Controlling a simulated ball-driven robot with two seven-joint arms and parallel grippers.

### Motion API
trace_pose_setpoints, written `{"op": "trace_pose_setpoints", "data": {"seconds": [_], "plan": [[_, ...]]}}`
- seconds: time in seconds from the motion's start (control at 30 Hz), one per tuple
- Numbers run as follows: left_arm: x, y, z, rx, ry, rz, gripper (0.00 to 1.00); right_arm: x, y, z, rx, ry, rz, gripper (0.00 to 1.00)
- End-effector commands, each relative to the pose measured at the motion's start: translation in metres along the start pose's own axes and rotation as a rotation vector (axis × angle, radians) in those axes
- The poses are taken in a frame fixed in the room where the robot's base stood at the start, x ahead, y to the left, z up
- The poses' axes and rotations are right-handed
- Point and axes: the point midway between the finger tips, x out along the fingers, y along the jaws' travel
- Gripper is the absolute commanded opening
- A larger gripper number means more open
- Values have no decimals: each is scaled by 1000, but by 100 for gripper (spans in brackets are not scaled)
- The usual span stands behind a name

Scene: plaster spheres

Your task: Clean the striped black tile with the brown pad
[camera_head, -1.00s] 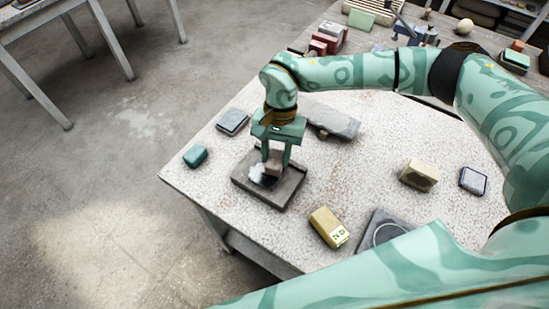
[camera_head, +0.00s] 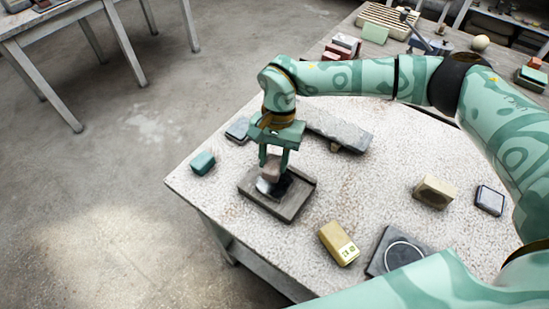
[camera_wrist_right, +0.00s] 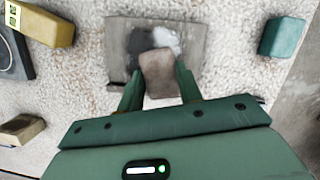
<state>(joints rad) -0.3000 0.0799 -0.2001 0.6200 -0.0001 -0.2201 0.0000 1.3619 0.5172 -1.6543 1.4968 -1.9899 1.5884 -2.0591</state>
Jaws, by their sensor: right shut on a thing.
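My right gripper (camera_head: 272,160) is shut on the brown pad (camera_head: 271,172), a small block pointing down over the tile (camera_head: 299,203). The tile looks dark grey with a raised rim and has a black patch (camera_head: 284,183) and a whitish smear (camera_head: 264,186); I make out no clear stripes. In the right wrist view the pad (camera_wrist_right: 159,73) sits between the fingers, just below the white smear (camera_wrist_right: 167,38) and the black patch (camera_wrist_right: 138,41). Whether the pad touches the tile I cannot tell. The pad and fingers hide part of the tile. My left gripper is not in view.
A teal block (camera_head: 202,163) and a blue-grey block (camera_head: 238,129) are left of and behind the tile. A grey slab (camera_head: 337,128) lies behind right. A yellow block (camera_head: 338,243), a dark circled plate (camera_head: 385,262) and a beige block (camera_head: 434,192) stand to the right.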

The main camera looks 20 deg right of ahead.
Motion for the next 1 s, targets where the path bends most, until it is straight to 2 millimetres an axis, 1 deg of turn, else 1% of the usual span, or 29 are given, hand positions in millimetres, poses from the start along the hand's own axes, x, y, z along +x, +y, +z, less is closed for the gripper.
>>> {"op": "trace_pose_setpoints", "data": {"seconds": [0.77, 1.0], "plan": [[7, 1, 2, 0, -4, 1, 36, 12, 0, -4, 0, 0, 0, 10], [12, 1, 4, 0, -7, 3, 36, 9, 0, -13, 2, 0, 0, 10]]}}
